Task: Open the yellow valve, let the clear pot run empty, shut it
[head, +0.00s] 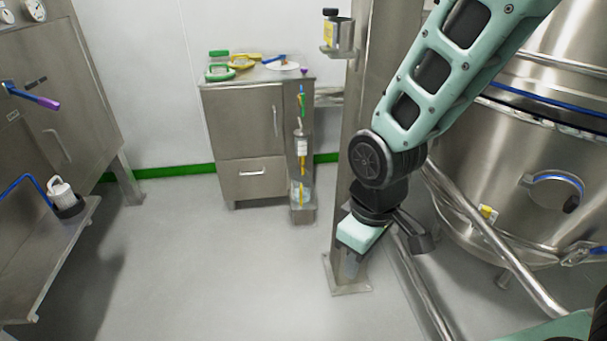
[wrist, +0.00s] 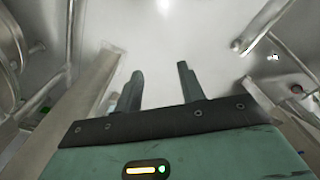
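My gripper (wrist: 160,75) is open in the wrist view, its two fingers apart with nothing between them. In the head view my gripper (head: 352,266) hangs low in front of the steel post, and its fingers are hard to make out there. I cannot make out a yellow valve or a clear pot for certain. A small yellow patch (head: 487,212) shows on the lower side of the large steel vessel (head: 465,165) at the right, too small to tell what it is.
A steel post (head: 357,110) carries a bracket with a yellow-labelled container (head: 330,34). A steel cabinet (head: 245,125) with coloured tools on top stands at the back. A shelf (head: 45,260) with a white jug (head: 61,191) is at the left. Slanting pipes (head: 490,240) run beside the vessel. The middle floor is clear.

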